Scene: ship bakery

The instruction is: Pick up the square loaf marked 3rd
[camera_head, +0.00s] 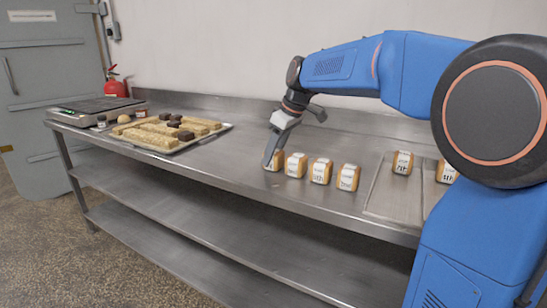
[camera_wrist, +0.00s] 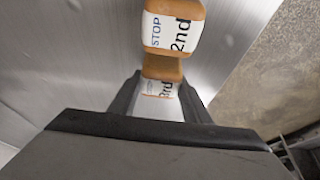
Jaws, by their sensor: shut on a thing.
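The square loaf marked 3rd (camera_wrist: 160,90) is between my gripper's two dark fingers (camera_wrist: 161,84) in the wrist view. Its white label with "3rd" shows, and the fingers press its sides. In the head view my gripper (camera_head: 271,158) points down at the left end of a row of loaves on the steel counter. The held loaf (camera_head: 276,164) shows partly behind the fingers, at counter level; I cannot tell whether it is lifted. A loaf marked 2nd (camera_wrist: 173,30) lies just beyond it in the wrist view, touching or nearly so.
More labelled loaves (camera_head: 320,171) stand to the right along the steel counter (camera_head: 240,160). A tray of long breads (camera_head: 155,139) lies left, past a clear stretch. A scale (camera_head: 85,110) is at the far left.

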